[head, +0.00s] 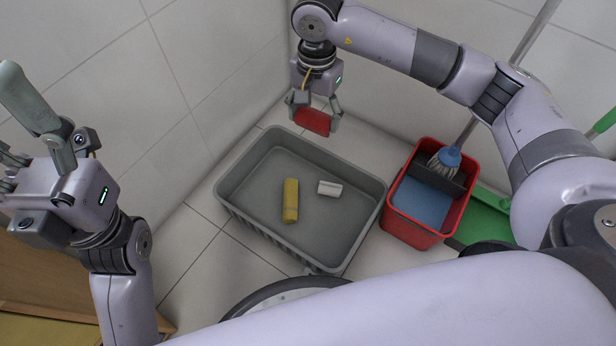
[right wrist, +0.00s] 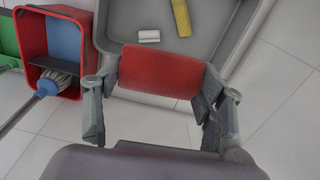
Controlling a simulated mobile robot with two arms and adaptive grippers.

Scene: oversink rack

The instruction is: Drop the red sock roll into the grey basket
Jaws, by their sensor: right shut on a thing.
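The red sock roll (head: 313,121) is held in my right gripper (head: 314,115), whose fingers are shut on its two ends. It also fills the middle of the right wrist view (right wrist: 161,71), between the fingers of the right gripper (right wrist: 160,100). The grey basket (head: 225,183) stands on the floor below, and its rim shows in the right wrist view (right wrist: 105,30). In the head view the roll appears just beyond the basket's far edge; its height is hard to tell. My left gripper (head: 35,125) is raised at the far left, fingers apart, empty.
In the basket lie a yellow roll (head: 290,200) and a small white roll (head: 330,188), apart from each other. A red bucket (head: 413,232) with a mop (head: 446,160) stands to the right. A green thing (head: 485,215) lies beyond it. Tiled walls close off the back and left.

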